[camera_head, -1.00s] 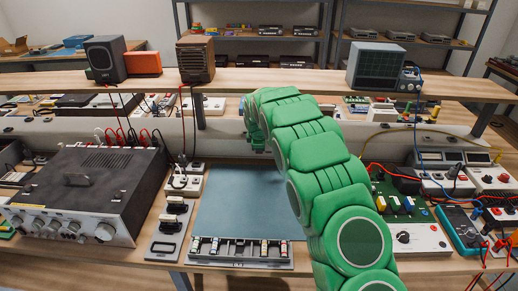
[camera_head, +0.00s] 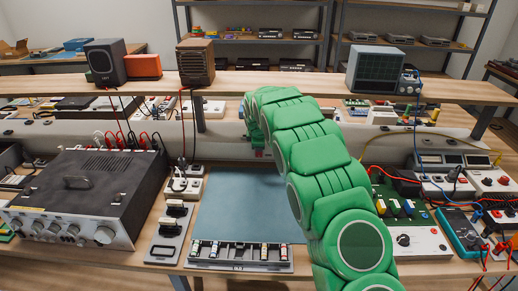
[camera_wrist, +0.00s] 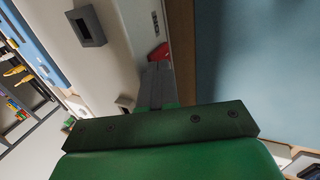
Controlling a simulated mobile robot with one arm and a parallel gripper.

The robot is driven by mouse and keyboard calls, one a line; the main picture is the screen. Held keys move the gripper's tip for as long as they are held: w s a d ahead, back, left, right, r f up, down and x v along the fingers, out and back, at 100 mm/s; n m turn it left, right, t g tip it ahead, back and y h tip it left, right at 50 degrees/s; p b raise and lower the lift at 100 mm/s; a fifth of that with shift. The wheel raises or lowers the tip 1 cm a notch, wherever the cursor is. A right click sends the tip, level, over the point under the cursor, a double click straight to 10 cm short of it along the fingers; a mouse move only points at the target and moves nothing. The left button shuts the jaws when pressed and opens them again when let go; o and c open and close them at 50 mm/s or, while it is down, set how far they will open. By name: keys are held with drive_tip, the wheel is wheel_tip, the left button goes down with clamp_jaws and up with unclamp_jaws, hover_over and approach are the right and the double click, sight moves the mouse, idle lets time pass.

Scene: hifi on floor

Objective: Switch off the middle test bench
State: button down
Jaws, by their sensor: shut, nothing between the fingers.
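The middle test bench has a blue-grey mat (camera_head: 240,205) in front of a long pale trunking rail (camera_head: 90,132). In the wrist view the mat (camera_wrist: 260,65) is at right and the rail (camera_wrist: 125,35) at left. A small red part (camera_wrist: 158,52), which looks like a switch, shows on the rail just beyond my fingertips. My gripper (camera_wrist: 158,72) is shut and empty, its tips close to the red part; I cannot tell whether they touch. In the head view my green arm reaches over the mat to the rail and mostly hides the gripper.
A large black amplifier (camera_head: 85,190) stands at left. A socket strip (camera_head: 185,183) and a small dark-topped panel (camera_head: 170,228) lie beside the mat. A tray of parts (camera_head: 238,257) is at the front edge. Wired instruments (camera_head: 455,185) crowd the right. A shelf (camera_head: 290,84) runs above the rail.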

drive_tip(key=shift+s, duration=0.15)
drive_tip(key=v, duration=1.1)
drive_tip(key=shift+s+r, duration=0.15)
drive_tip(key=shift+s, duration=0.35)
